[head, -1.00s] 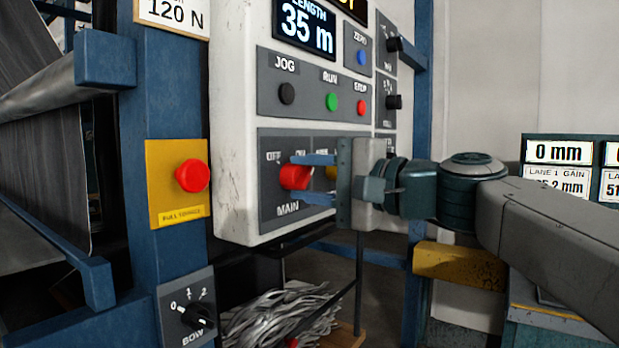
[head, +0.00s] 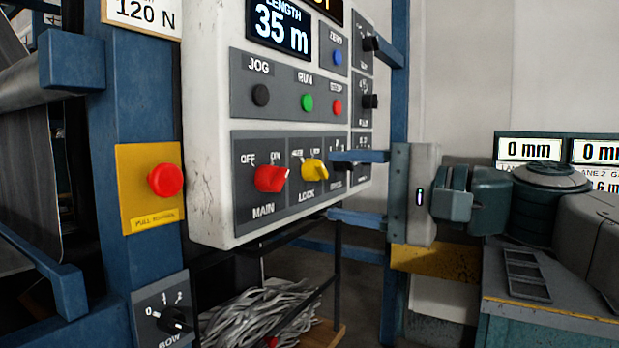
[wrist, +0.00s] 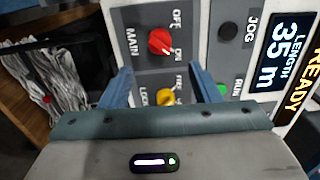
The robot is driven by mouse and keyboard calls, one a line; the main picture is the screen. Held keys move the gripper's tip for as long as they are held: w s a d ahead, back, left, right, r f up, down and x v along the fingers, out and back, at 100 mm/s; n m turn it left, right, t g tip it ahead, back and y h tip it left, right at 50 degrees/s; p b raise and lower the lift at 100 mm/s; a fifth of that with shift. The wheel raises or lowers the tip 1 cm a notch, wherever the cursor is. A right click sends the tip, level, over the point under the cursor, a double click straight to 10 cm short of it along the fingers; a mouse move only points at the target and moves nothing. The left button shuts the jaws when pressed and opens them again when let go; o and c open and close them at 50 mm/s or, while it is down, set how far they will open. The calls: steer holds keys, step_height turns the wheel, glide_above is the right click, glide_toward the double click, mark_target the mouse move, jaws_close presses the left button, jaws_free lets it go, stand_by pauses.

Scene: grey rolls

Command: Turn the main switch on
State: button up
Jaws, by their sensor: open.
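The red MAIN switch (head: 270,178) is a rotary knob at the lower left of the grey control panel, with OFF and ON labels above it. Its pointed end is turned toward the ON side. It also shows in the wrist view (wrist: 160,42), uncovered, with its lobe toward ON. My gripper (head: 331,187) is open and empty, to the right of the red knob and back from the panel, touching nothing that I can see. In the wrist view its two fingers (wrist: 160,72) lie apart, on either side of the yellow LOCK knob (wrist: 166,97).
The LOCK knob (head: 314,170) sits right of MAIN. Above are black JOG (head: 261,95), green RUN (head: 307,102) and red STOP (head: 337,107) buttons. A red mushroom button (head: 165,180) on a yellow plate stands left. A blue post (head: 396,100) rises behind my gripper.

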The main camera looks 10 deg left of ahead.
steer(key=v, duration=0.4)
